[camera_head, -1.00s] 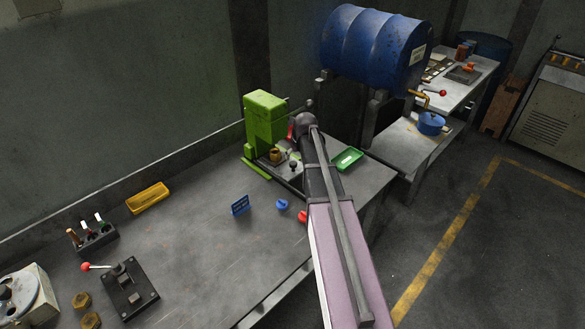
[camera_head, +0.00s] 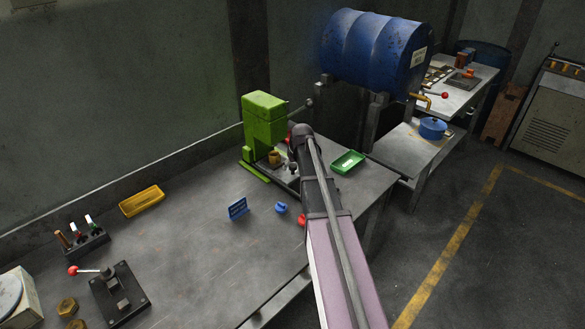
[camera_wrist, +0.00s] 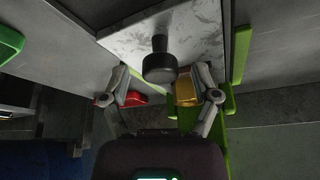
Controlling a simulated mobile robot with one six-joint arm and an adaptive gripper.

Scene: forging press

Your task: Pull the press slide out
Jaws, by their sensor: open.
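The green press (camera_head: 263,120) stands at the back of the bench in the head view. Its grey slide plate (camera_head: 283,177) lies at its foot and carries a small dark knob (camera_head: 292,167) and a brass piece (camera_head: 274,158). In the wrist view the slide plate (camera_wrist: 205,35) fills the top middle. The dark knob (camera_wrist: 160,67) stands out from it, with the brass piece (camera_wrist: 187,90) to the lower right. My gripper (camera_wrist: 162,76) is open, one finger either side of the knob in the picture; I cannot see contact. In the head view my arm hides the gripper.
A green tray (camera_head: 347,162) lies right of the press. A blue sign (camera_head: 237,208), a blue piece (camera_head: 281,207) and a red piece (camera_head: 302,221) are on the bench. A yellow tray (camera_head: 142,200) is further left. The bench middle is mostly clear.

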